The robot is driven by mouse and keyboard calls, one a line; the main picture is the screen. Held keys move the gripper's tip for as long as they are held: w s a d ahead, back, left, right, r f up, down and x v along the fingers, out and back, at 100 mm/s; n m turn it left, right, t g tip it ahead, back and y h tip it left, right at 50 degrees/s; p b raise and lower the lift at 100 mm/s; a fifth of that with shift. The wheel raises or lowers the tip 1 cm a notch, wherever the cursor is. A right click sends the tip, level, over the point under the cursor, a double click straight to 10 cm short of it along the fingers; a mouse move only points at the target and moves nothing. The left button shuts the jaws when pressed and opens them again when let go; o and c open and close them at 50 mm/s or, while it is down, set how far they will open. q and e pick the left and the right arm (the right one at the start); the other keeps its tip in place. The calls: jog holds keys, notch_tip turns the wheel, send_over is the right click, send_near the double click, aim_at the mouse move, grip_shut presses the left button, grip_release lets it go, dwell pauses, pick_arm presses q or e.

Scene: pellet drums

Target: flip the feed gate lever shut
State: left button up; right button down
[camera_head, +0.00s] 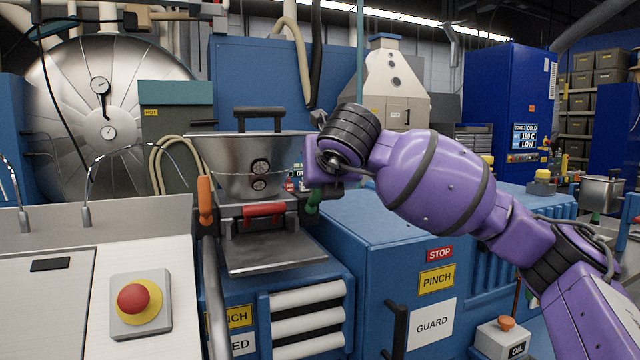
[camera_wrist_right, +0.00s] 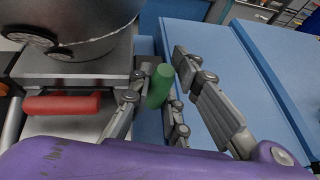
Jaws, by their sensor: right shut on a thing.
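A steel hopper (camera_head: 228,163) sits on the blue machine in the head view. Below it are an upright orange handle (camera_head: 205,198) at left, a lying red handle (camera_head: 264,210) in front and a green handle (camera_head: 313,207) at right. No label shows which is the feed gate lever. My right gripper (camera_head: 316,192) is at the green handle, partly hidden behind its own wrist. In the wrist view my right gripper (camera_wrist_right: 163,78) has its fingers around the green handle (camera_wrist_right: 160,86), which leans slightly. The red handle (camera_wrist_right: 61,104) lies to its left. My left gripper is not visible.
A blue guard cabinet (camera_head: 372,240) stands right of the hopper, with its flat top clear. A steel chute plate (camera_head: 275,255) juts out below the red handle. A red stop button (camera_head: 134,298) sits on a console at the front left.

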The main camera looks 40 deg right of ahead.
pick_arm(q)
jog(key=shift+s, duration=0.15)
pick_arm(e)
jog(key=shift+a, duration=0.2)
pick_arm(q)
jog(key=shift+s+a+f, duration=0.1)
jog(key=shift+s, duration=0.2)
pick_arm(e)
jog(key=c, duration=1.6)
grip_release()
jog(key=shift+a, duration=0.1)
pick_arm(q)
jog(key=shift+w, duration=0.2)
pick_arm(e)
jog(key=v, duration=1.2)
jog(key=shift+f, duration=0.15)
